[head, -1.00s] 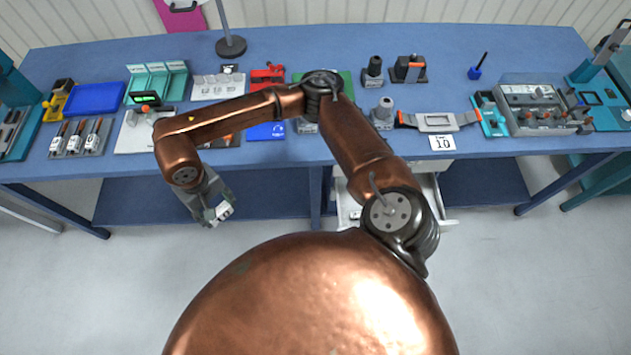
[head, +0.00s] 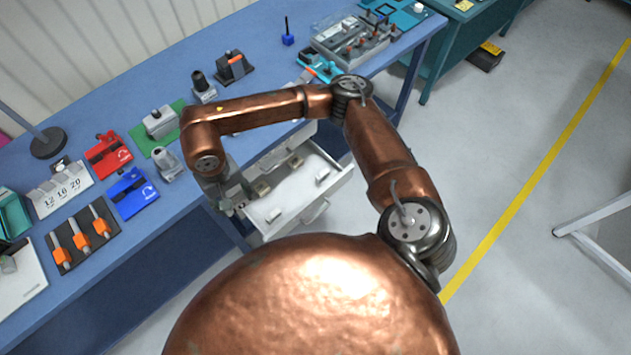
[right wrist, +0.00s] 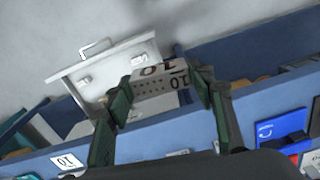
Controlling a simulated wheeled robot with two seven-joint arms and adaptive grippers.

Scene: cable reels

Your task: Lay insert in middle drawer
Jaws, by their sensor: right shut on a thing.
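My right gripper (head: 234,198) is at the left side of the open white drawer (head: 292,196) below the blue bench. In the right wrist view my right gripper (right wrist: 163,84) is shut on the insert (right wrist: 158,90), a light block with dark holes and a "10" label, between the green-padded fingers. The insert is hard to make out in the head view. The drawer (right wrist: 105,68) shows beyond the insert in the right wrist view, its front and handle facing away. Several small light blocks lie in the drawer. I cannot tell which drawer level is open. My left gripper is out of view.
The blue bench (head: 120,218) runs along the left with red (head: 108,154) and blue (head: 132,192) fixtures and a row of orange-grey tools (head: 82,240). A grey control box (head: 352,40) stands at the far end. Open grey floor lies right of the drawer.

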